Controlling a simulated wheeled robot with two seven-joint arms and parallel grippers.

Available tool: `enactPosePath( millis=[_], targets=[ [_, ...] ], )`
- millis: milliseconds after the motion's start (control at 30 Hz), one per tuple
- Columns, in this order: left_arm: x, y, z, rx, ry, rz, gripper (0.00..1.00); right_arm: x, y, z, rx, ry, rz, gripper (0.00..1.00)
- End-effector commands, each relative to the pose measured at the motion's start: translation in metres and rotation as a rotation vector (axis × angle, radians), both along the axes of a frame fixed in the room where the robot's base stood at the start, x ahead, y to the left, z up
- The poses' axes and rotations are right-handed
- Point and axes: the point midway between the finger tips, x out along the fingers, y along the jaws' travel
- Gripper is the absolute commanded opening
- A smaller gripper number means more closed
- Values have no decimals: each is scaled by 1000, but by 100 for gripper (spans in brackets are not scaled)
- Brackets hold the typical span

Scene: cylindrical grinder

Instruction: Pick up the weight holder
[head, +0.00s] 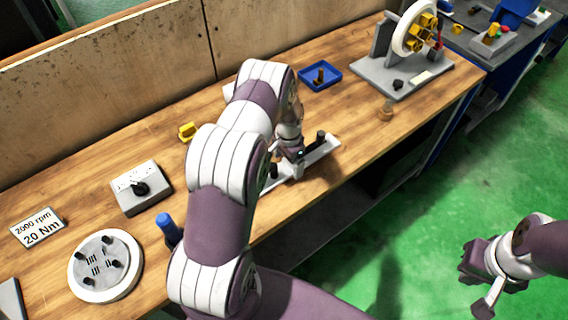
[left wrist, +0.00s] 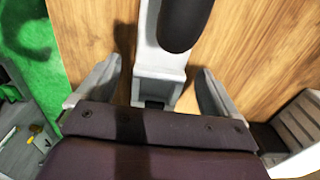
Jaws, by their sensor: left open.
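A long pale grey holder with upright black posts (head: 325,150), which looks like the weight holder, lies near the front edge of the wooden bench. My left gripper (head: 290,167) is low over its near-left part and hides some of it. In the left wrist view, the pale body of the holder (left wrist: 160,68) stands between the two spread fingers of my left gripper (left wrist: 155,92), with visible gaps on both sides. A black post rises close to the camera. My right gripper (head: 482,280) hangs over the green floor, away from the bench; its finger opening is unclear.
A blue tray (head: 309,84) and a grey stand with a white wheel (head: 373,78) are farther back. A control box (head: 128,200), a sign (head: 38,229), a round plate (head: 78,283) and a blue-topped object (head: 166,222) are left of my arm. A wooden panel backs the bench.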

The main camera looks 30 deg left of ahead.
Motion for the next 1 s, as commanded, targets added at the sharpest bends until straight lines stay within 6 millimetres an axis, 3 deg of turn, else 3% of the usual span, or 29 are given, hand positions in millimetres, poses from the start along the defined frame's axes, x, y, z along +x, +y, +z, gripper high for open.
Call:
enactPosePath(
  millis=[267, 533, 833, 1000],
  targets=[
    [0, 0, -6, 0, 0, 1, 90, 0, 0, 0, 0, 1, 0, 0],
    [0, 0, -6, 0, 0, 1, 2, 0, 0, 0, 0, 1, 0, 0],
    [1, 0, -3, 1, -4, 1, 0, 0, 0, 0, 0, 1, 0, 0],
    [2, 1, 9, 2, -6, 1, 0, 0, 0, -6, 0, 1, 0, 0]
  ],
)
